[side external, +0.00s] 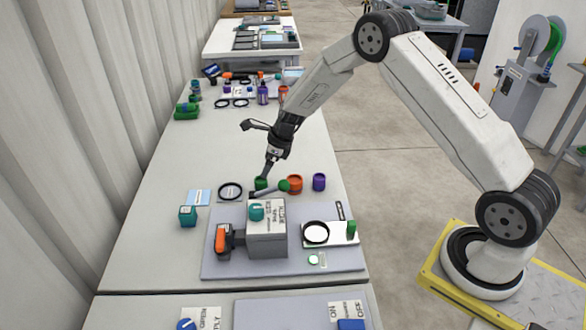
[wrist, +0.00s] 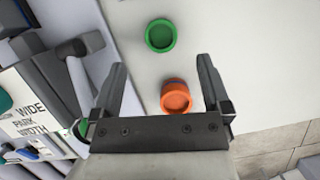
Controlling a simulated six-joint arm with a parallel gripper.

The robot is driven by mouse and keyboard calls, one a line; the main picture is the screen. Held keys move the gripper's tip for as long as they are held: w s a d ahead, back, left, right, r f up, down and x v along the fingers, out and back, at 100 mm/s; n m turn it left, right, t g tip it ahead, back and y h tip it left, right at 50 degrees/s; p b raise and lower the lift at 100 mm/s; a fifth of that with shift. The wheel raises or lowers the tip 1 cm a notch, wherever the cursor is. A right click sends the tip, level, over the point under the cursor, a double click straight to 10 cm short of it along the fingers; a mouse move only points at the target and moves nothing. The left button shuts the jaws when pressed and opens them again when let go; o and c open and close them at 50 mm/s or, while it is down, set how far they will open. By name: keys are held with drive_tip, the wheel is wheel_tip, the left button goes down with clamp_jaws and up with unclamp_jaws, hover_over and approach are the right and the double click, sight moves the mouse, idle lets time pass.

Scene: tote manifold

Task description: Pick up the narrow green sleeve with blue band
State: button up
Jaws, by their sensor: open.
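A green sleeve (side external: 261,184) stands on the table behind the grey fixture box, just below my gripper (side external: 268,169). In the wrist view a green sleeve (wrist: 160,36) with an open top lies ahead of my gripper (wrist: 161,64), beyond the fingertips. No blue band can be made out on it. An orange sleeve (side external: 294,184) stands to its right; in the wrist view this sleeve (wrist: 175,97) shows between the fingers, partly hidden by the gripper body. My gripper is open and empty, pointing down. A slim green cylinder (side external: 352,229) stands on the fixture plate.
A purple sleeve (side external: 319,182) stands right of the orange one. A black ring (side external: 230,191) lies to the left. The table behind is largely clear.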

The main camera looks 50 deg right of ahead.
sight(261, 179)
drive_tip(key=shift+x, duration=1.25)
drive_tip(key=shift+x, duration=2.6)
drive_tip(key=shift+d, duration=0.1)
clamp_jaws()
drive_tip(key=shift+r, duration=0.1)
drive_tip(key=shift+s+r, duration=0.1)
drive_tip(key=shift+r, duration=4.8)
drive_tip(key=shift+r, duration=0.15)
